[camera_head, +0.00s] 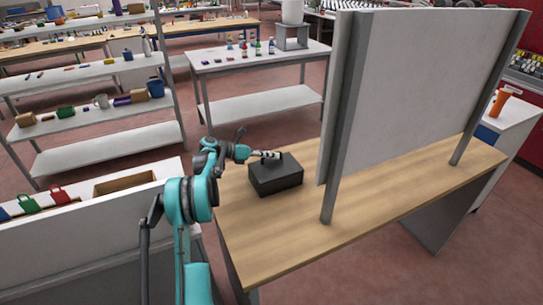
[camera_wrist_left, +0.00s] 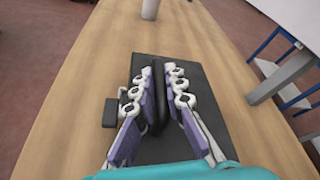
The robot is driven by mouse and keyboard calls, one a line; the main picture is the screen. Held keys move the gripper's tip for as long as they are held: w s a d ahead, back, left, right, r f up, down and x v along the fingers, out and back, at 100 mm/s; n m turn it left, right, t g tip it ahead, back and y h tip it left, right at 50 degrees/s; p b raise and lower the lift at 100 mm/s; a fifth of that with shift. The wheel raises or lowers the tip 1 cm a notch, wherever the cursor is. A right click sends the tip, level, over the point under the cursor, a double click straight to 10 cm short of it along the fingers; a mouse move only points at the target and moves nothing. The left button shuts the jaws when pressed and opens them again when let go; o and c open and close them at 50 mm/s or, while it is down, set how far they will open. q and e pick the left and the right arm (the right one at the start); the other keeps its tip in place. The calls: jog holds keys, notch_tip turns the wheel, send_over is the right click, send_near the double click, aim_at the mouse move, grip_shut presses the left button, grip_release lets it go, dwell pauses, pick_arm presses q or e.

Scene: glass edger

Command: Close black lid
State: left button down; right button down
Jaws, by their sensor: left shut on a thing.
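A black box with a black lid (camera_head: 276,168) sits on the wooden table near its left end. The lid (camera_wrist_left: 186,72) fills the middle of the left wrist view, and its top looks flat in the head view. My left gripper (camera_head: 276,155) is above the lid. In the left wrist view its fingers (camera_wrist_left: 157,95) are shut on an upright black piece on the lid, seemingly its handle. The fingers hide part of the lid, and I cannot tell whether the lid is fully seated. My right gripper is not in view.
A large white board (camera_head: 425,85) on grey posts stands on the wooden table (camera_head: 360,215), right of the box. A pale cylinder (camera_wrist_left: 150,8) stands farther along the table. White shelves (camera_head: 95,148) and a table with bottles (camera_head: 255,60) are behind. The table front is clear.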

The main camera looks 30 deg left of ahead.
pick_arm(q)
jog(key=shift+f, duration=0.1)
jog(key=c, duration=1.8)
grip_release()
jog(key=shift+a, duration=0.1)
jog(key=shift+c, duration=0.2)
notch_tip(320, 180, up, 10)
jog(key=shift+f, duration=0.1)
